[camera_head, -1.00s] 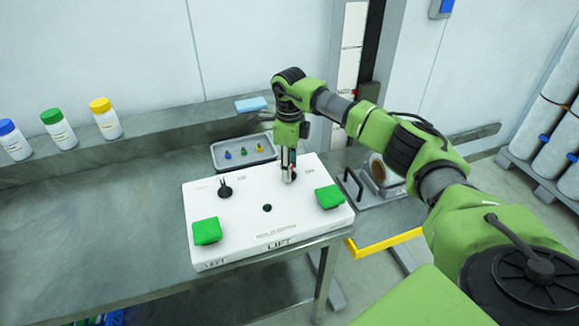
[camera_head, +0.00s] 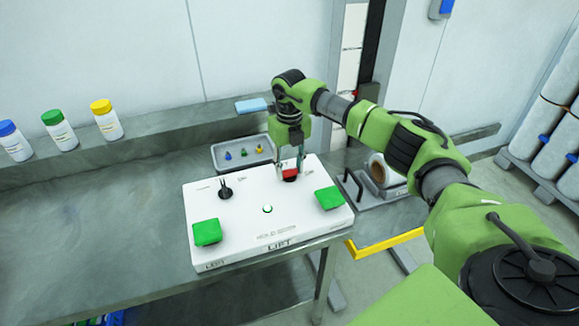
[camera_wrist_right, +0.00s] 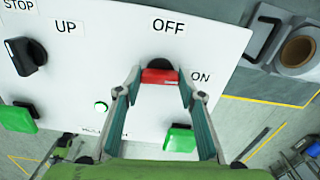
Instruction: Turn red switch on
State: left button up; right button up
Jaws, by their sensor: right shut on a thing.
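The red switch (camera_head: 290,175) is a knob on a black base at the back right of the white control box (camera_head: 240,212). In the right wrist view, the red switch (camera_wrist_right: 160,77) lies crosswise between the fingertips of my right gripper (camera_wrist_right: 161,73), one on each end. The gripper (camera_head: 291,170) is shut on it from above. OFF and ON labels show beside the switch in the wrist view. A small round lamp (camera_head: 267,209) in the box's middle is bright. My left gripper is not in view.
A black knob (camera_head: 225,191) and two green buttons (camera_head: 207,232) (camera_head: 329,198) stand on the box. A grey tray (camera_head: 243,152) with small coloured pieces lies behind it. A roll on a stand (camera_head: 384,175) is at right.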

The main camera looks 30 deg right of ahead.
aim_at(290, 169)
jog(key=shift+m, duration=0.7)
jog(key=o, duration=1.1)
jog(key=shift+r, duration=0.15)
notch_tip(290, 169, up, 12)
jog(key=shift+f, duration=0.1)
jog(key=shift+f, duration=0.1)
